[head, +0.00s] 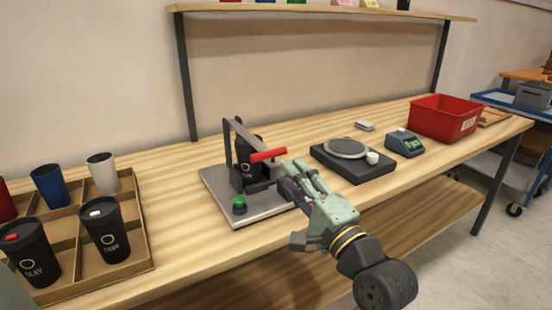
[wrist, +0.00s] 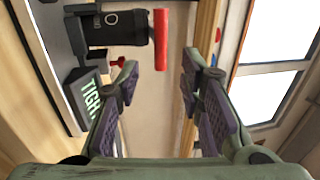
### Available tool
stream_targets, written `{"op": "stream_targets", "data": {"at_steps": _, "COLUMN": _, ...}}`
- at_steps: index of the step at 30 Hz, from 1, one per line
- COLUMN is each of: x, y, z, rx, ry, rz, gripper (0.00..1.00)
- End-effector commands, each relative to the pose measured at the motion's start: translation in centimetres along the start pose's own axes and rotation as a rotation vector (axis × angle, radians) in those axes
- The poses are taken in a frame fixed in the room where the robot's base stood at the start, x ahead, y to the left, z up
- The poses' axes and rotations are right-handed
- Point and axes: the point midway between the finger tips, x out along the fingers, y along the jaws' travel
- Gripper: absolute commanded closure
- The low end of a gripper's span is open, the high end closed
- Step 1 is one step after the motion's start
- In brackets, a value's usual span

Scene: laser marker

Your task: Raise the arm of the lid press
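The lid press (head: 231,150) stands on a grey base plate (head: 268,207) on the bench. Its dark arm ends in a red handle (head: 268,155), which points to the right at about the height of the cup's top. A black cup (head: 243,158) stands upright in the press, partly hidden by the frame and handle. My gripper (head: 291,177) is just right of and below the handle. In the wrist view, the red handle (wrist: 162,40) is ahead of my open, empty fingers (wrist: 160,75), in line with the gap between them. The black cup (wrist: 118,28) is at its left.
A green button (head: 239,204) sits on the base plate's front. A cup tray (head: 148,240) is at left. A black turntable device (head: 352,166), a small blue-grey device (head: 405,143) and a red bin (head: 446,117) are at right. A shelf (head: 320,12) runs above the bench.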

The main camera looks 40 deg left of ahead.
Motion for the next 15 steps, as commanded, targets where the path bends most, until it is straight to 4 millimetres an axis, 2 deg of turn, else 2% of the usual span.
{"op": "stream_targets", "data": {"at_steps": 3, "x": 2.5, "y": -0.2, "z": 0.2, "rx": -0.001, "ry": -0.005, "rz": 0.0, "gripper": 0.65}}
{"op": "stream_targets", "data": {"at_steps": 9, "x": 6.2, "y": -0.2, "z": 0.2, "rx": -0.003, "ry": -0.004, "rz": -0.001, "gripper": 0.65}}
{"op": "stream_targets", "data": {"at_steps": 15, "x": 8.4, "y": -0.2, "z": 0.1, "rx": -0.005, "ry": -0.001, "rz": -0.002, "gripper": 0.65}}
